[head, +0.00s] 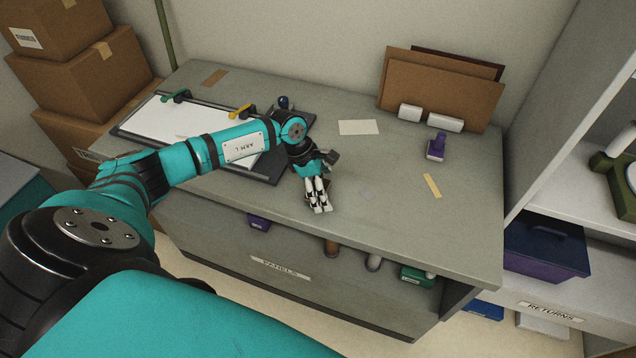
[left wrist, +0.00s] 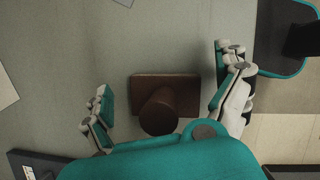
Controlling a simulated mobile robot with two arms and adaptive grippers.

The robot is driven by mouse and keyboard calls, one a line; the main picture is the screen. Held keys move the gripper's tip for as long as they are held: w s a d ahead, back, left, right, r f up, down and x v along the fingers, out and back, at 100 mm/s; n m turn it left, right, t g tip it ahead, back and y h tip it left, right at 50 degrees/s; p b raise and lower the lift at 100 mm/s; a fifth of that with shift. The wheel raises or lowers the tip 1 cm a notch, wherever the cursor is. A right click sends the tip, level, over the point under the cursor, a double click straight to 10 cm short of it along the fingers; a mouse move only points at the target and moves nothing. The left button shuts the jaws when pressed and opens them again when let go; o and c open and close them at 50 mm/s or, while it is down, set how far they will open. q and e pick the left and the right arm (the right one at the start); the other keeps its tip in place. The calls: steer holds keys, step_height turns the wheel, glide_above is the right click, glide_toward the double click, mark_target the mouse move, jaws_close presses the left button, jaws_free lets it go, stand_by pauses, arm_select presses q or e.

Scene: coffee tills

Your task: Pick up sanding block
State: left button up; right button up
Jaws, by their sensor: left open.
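The sanding block looks to be a brown rectangular block with a round upright knob (left wrist: 165,112). It lies on the grey worktop, between the spread fingers of my left gripper in the left wrist view (left wrist: 172,105). The fingers stand apart on either side of it, with gaps to the block, and hold nothing. In the head view my left gripper (head: 318,195) points down near the front edge of the worktop (head: 390,235) and hides most of the block. My right gripper is in neither view.
A clipboard-like board with white paper (head: 150,115) lies left under my arm. A purple-handled stamp (head: 436,146), a white card (head: 358,127) and a yellow strip (head: 432,185) lie to the right. Brown panels (head: 440,90) stand at the back. Items sit on a shelf below.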

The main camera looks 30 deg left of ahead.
mark_target(322, 175)
arm_select(q)
steer(key=c, duration=1.2)
steer(key=shift+o, duration=0.2)
steer(key=shift+r, duration=0.15)
steer(key=shift+r+b, duration=0.5)
steer(key=shift+r, duration=0.05)
step_height(322, 175, up, 2)
steer(key=shift+a+r+b, duration=0.1)
steer(key=shift+b, duration=0.6)
steer(key=s+a+r+b, duration=0.1)
steer(key=s+a+b, duration=0.2)
steer(key=s, duration=1.2)
steer(key=shift+s+r+b, duration=0.25)
steer(key=shift+s+b, duration=0.1)
steer(key=shift+b, duration=0.4)
